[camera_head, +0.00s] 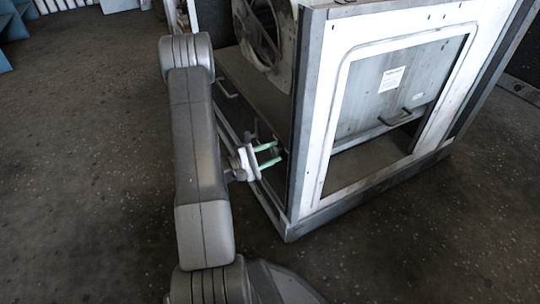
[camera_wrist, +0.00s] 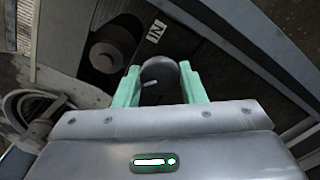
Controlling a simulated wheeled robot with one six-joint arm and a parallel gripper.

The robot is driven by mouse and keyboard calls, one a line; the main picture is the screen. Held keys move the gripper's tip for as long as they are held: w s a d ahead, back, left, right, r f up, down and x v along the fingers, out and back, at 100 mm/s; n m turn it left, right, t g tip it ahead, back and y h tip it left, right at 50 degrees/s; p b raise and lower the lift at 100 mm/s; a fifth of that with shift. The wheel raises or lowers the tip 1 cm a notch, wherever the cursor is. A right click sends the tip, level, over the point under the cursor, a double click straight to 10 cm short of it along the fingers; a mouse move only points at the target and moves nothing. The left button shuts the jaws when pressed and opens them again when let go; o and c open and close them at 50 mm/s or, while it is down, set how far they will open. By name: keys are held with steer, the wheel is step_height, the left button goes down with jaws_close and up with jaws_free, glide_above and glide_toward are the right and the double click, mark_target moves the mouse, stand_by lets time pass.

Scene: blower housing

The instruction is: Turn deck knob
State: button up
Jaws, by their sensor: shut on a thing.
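A dark round knob (camera_wrist: 160,72) with a small pale mark on its face sits between the green fingers of my gripper (camera_wrist: 158,80) in the wrist view. The gripper is shut on this knob, one finger on each side. In the camera_head view my gripper (camera_head: 274,154) reaches in at the lower left side of the housing (camera_head: 310,120); the knob itself is too dark and small to make out there.
A white label (camera_wrist: 155,31) with the letters "IN" is on the dark deck between the knobs. A round fan (camera_head: 264,30) is above the deck. The floor at left is clear.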

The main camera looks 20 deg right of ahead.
stand_by(0.3)
steer(key=o, duration=1)
steer(key=s+a+p, duration=0.1)
steer(key=a+p, duration=0.2)
steer(key=a, duration=1)
steer(key=shift+a, duration=0.4)
steer(key=shift+w+d+b, duration=0.15)
steer(key=shift+d+b, duration=0.35)
steer(key=shift+d, duration=1.8)
steer(key=shift+w+d+b, duration=0.15)
steer(key=shift+d+b, duration=0.35)
steer(key=shift+d, duration=1.75)
steer(key=shift+w+d+b, duration=0.15)
steer(key=shift+d+b, duration=0.35)
steer(key=shift+d, duration=1.8)
steer(key=shift+a, duration=0.1)
